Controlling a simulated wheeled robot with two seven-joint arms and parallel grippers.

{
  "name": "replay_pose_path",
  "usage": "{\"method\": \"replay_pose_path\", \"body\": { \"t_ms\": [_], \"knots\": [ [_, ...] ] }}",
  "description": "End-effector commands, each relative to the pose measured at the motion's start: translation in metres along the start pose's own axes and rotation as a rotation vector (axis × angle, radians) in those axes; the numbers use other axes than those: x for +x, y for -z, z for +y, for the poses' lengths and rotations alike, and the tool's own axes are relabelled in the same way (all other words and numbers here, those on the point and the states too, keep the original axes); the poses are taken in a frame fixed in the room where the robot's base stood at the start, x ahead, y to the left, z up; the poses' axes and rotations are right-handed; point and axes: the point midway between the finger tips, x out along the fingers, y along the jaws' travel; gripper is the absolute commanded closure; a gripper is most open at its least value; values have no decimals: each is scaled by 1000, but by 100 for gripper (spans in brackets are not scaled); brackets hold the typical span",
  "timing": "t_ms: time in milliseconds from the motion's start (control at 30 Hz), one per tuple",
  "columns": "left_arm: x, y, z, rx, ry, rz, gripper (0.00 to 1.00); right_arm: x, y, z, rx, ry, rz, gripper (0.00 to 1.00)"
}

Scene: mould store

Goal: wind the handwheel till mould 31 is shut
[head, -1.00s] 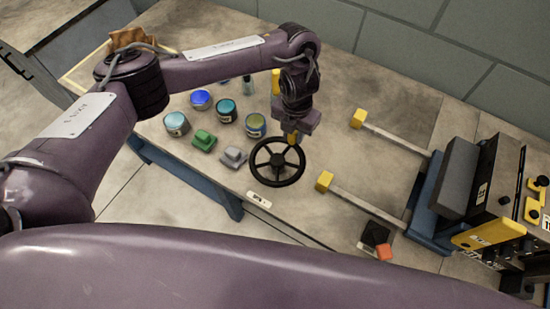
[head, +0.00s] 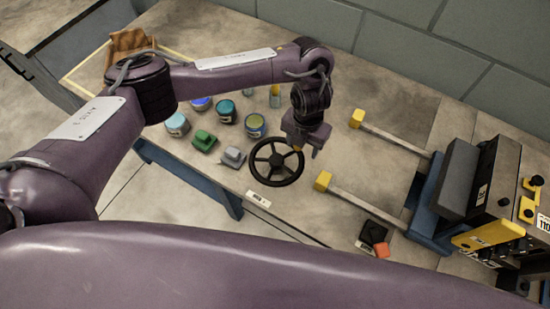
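The black handwheel (head: 254,164) lies flat over the bench with its spokes showing. My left gripper (head: 300,149) points down at the wheel's upper right rim. A small orange-yellow piece shows at its tip. Whether the fingers are closed on the rim or a knob is too small to tell. At the right stands the press-like mould machine, with a dark grey block (head: 459,178) beside a black block (head: 494,180) carrying yellow parts and labels. I cannot read the number 31 or tell whether the blocks touch. My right gripper is not in view.
Two rails with yellow ends (head: 323,181) (head: 357,118) run from the machine across the bench (head: 390,95). A black box (head: 373,233) and an orange block (head: 382,250) lie at the front.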

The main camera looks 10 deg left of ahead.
Motion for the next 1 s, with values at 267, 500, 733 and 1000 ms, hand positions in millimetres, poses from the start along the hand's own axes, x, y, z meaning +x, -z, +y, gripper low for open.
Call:
{"method": "replay_pose_path", "body": {
  "t_ms": [267, 500, 733, 1000],
  "knots": [
    [-2, 0, 2, -2, -4, -1, 45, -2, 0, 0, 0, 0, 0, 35],
    [-24, -1, 3, -2, -6, -1, 45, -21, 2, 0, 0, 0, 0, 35],
    [-48, -1, 3, -2, -7, -1, 45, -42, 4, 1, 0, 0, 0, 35],
    [-75, -1, 3, -3, -7, -1, 45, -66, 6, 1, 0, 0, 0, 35]
  ]
}}
